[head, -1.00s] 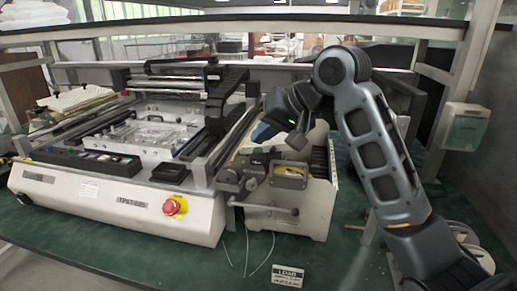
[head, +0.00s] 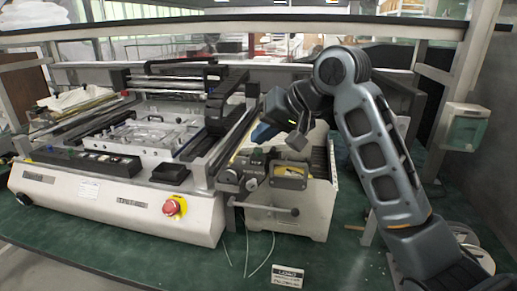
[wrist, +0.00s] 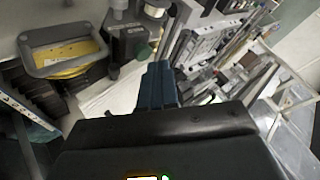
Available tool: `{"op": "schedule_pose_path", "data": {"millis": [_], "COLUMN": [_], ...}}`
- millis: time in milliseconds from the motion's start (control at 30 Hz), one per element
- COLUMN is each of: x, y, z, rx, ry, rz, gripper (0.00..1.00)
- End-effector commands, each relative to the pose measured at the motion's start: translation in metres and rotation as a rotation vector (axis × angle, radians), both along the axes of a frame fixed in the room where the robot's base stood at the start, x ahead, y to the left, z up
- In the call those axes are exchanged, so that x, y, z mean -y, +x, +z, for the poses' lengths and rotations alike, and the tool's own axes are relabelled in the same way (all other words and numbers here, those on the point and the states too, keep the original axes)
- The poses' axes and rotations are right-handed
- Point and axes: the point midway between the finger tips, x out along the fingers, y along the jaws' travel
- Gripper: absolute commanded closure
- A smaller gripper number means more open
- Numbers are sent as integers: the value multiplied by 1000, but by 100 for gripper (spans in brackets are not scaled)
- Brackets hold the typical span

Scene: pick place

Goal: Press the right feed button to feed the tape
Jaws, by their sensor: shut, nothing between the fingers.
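The feeder unit (head: 318,205) is a pale box with dark slots on top, standing right of the large white machine. A grey-framed yellow window (head: 289,171) sits at its front, also visible in the wrist view (wrist: 66,52). A dark block with knobs (head: 252,184) is beside it. In the wrist view a green round part (wrist: 142,50) on a dark block shows just beyond my fingertips; I cannot tell whether it is the right feed button. My gripper (head: 262,133) is shut and empty, above the feeder's back left; its blue fingers (wrist: 158,68) show in the wrist view.
The white machine (head: 120,205) with a red stop button (head: 174,207) and a button panel (head: 85,160) fills the left. A small LOAD sign (head: 288,276) stands in front on the green table (head: 190,268). White reels lie at the right, behind my arm.

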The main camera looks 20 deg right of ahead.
Motion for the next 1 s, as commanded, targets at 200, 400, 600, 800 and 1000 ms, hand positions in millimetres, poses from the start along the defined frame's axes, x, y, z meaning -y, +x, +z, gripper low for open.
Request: {"op": "schedule_pose_path", "data": {"millis": [200,400,600,800,1000], "x": [0,0,0,0,0], "y": [0,0,0,0,0], "z": [0,0,-3,-8,-9], "rx": [0,0,-1,-1,0], "ry": [0,0,0,1,0], "rz": [0,0,1,0,0], "gripper": [100,100,100,100,100]}}
